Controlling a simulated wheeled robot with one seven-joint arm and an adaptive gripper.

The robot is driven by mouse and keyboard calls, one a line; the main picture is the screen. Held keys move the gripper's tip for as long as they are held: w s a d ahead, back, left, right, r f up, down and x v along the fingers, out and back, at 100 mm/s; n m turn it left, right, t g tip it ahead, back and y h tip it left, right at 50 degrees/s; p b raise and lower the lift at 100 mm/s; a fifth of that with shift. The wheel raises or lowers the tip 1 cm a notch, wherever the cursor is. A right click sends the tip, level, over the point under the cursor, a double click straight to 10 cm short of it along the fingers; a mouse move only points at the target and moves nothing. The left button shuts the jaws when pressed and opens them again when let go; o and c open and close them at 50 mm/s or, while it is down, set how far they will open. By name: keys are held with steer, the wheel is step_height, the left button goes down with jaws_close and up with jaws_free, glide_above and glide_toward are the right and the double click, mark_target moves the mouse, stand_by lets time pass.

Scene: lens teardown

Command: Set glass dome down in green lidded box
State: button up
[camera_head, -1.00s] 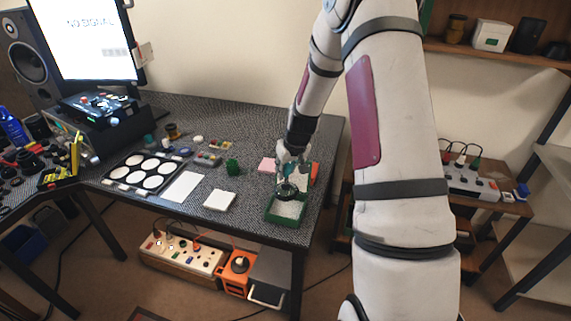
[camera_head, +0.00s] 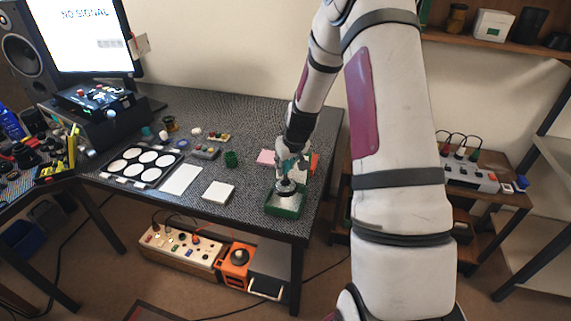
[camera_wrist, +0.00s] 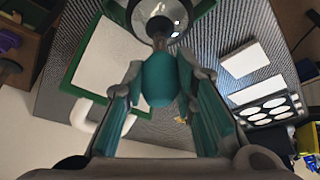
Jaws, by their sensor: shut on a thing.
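My gripper (camera_wrist: 160,45) is shut on the glass dome (camera_wrist: 158,12), a clear round piece with a dark rim, cut off by the top edge of the wrist view. In the head view the dome (camera_head: 287,188) shows as a small dark-rimmed disc below my gripper (camera_head: 288,172). The green lidded box (camera_head: 284,212) stands open at the table's front right corner, and the dome is over it. I cannot tell whether the dome touches the box.
A white block (camera_head: 218,192), a white sheet (camera_head: 181,179) and a dark tray with several white discs (camera_head: 110,172) lie left of the box. The table (camera_head: 245,190) is bare between block and box.

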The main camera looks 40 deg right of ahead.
mark_target(286, 180)
steer(key=shift+f, duration=0.6)
steer(key=shift+f+b, duration=0.5)
steer(key=shift+f, duration=0.65)
steer(key=shift+f, duration=0.35)
steer(key=shift+s+f+b, duration=0.1)
steer(key=shift+f+b, duration=0.4)
steer(key=shift+f, duration=1)
stand_by(2.0)
steer(key=shift+r, duration=0.1)
steer(key=shift+r+p, duration=2.05)
steer(key=shift+r, duration=2.95)
